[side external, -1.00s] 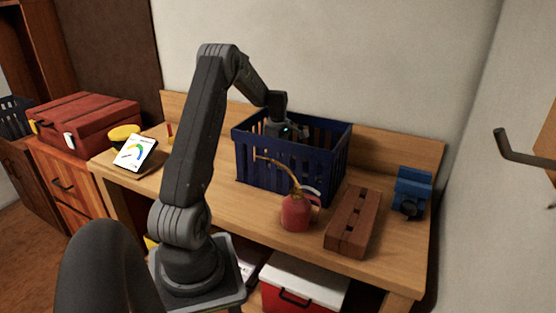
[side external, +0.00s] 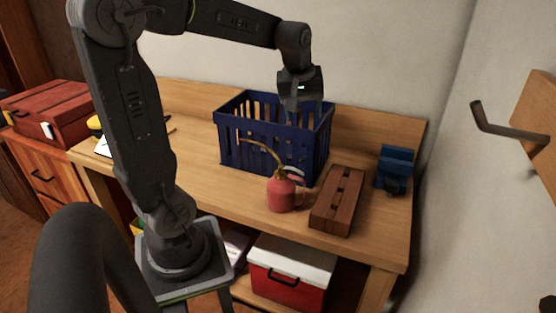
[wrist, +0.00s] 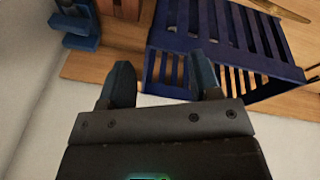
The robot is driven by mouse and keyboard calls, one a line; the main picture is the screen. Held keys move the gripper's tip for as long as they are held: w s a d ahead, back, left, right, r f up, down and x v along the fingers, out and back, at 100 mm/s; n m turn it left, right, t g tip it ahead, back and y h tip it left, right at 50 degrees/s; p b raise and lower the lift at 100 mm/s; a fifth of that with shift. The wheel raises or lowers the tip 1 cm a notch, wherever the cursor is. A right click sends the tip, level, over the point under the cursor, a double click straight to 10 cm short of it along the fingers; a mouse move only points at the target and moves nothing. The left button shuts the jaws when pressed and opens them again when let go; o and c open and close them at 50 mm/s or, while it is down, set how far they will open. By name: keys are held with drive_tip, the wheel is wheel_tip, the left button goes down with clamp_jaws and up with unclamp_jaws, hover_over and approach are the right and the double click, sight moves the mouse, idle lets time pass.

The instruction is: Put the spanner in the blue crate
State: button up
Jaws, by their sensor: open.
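The blue crate (side external: 262,164) stands on the workbench against the back board. In the wrist view its slatted wall (wrist: 222,62) shows beyond the fingers. My gripper (side external: 291,104) is over the crate, pointing down, with its fingertips near the rim level. In the wrist view my gripper (wrist: 162,78) has its two fingers well apart and nothing between them. I cannot make out the spanner in either view; the crate's floor is hidden by its walls.
A red oil can (side external: 281,194) with a thin brass spout stands before the crate. A brown slotted block (side external: 338,202) and a blue vise (side external: 396,168) are to the right. A red toolbox (side external: 48,110) is far left.

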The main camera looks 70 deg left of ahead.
drive_tip(key=s+d+m+t+h, duration=0.1)
drive_tip(key=s+d+m+t, duration=0.2)
drive_tip(key=s+d+m, duration=1)
drive_tip(key=d+f, duration=0.1)
drive_tip(key=d, duration=0.2)
drive_tip(key=shift+d, duration=0.35)
drive_tip(key=shift+w, duration=0.1)
idle(0.7)
